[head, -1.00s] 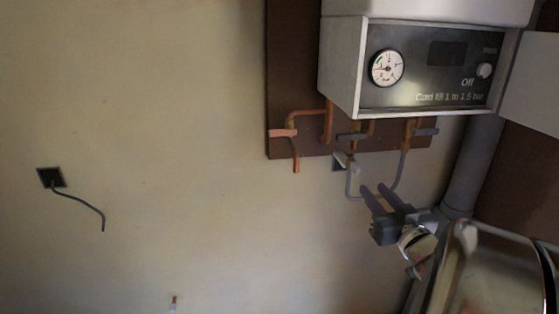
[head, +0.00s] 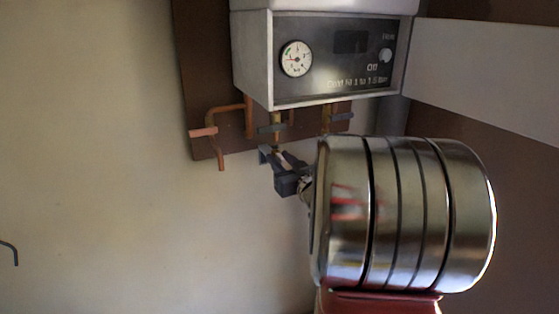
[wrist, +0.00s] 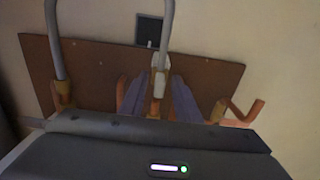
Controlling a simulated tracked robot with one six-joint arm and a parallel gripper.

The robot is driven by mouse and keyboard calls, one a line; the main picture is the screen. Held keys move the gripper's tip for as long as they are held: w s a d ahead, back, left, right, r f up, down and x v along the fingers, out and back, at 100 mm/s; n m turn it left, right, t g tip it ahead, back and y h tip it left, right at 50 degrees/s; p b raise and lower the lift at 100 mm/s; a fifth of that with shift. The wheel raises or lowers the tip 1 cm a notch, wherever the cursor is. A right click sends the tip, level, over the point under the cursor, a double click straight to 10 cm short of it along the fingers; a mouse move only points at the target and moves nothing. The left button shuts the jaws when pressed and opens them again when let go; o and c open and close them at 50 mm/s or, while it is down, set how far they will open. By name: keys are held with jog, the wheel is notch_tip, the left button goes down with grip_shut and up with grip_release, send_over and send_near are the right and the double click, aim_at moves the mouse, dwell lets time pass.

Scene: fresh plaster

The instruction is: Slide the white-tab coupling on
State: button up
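The coupling with the white tab (wrist: 158,80) hangs at the end of a grey looped hose (wrist: 167,25) in the wrist view. My gripper (wrist: 157,98) has one finger on each side of it, with narrow gaps showing, so it looks open. In the head view my gripper (head: 275,158) is just under the boiler's pipe valves, with a pale piece between its fingers. The hose's other end meets a brass fitting (wrist: 63,92) at the left in the wrist view. My arm hides most of the hose in the head view.
The boiler (head: 335,60) with its gauge hangs above on a brown board (head: 200,100). A dark square plate (wrist: 148,30) is on the wall.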

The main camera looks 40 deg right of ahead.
grip_shut()
dwell(0.4)
